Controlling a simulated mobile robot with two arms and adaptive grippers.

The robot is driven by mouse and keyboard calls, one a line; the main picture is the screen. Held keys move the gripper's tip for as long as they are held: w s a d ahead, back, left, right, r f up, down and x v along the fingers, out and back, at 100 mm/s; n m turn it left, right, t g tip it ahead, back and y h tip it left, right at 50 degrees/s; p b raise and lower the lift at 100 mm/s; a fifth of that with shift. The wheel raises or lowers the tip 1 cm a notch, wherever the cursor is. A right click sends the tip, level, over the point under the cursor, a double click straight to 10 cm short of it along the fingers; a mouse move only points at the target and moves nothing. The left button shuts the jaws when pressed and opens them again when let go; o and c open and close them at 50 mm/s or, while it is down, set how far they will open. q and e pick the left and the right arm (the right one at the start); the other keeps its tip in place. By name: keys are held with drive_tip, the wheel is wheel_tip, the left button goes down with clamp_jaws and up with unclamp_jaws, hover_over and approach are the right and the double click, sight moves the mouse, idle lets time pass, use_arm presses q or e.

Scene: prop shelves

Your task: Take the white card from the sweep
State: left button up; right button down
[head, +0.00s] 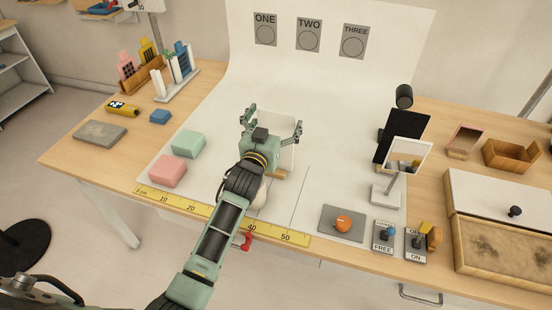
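The white card (288,157) stands upright on the white sweep (335,110), near the middle, with a small wooden foot (276,174) at its base. My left gripper (273,121) is in front of and over the card and hides much of it. Its two fingers are spread wide, one on each side; I cannot tell whether either touches the card. A rounded pale object (262,196) is partly hidden behind my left arm. My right gripper is not in view.
Green (188,144) and pink (168,171) blocks lie left on the sweep. A yellow ruler (174,202) runs along the front. A black panel (393,124) and a mirror on a stand (388,195) are at right. Switches and an orange knob (343,223) sit front right.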

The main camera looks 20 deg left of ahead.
use_arm(q)
drive_tip(key=c, duration=1.3)
drive_tip(key=shift+r, duration=0.15)
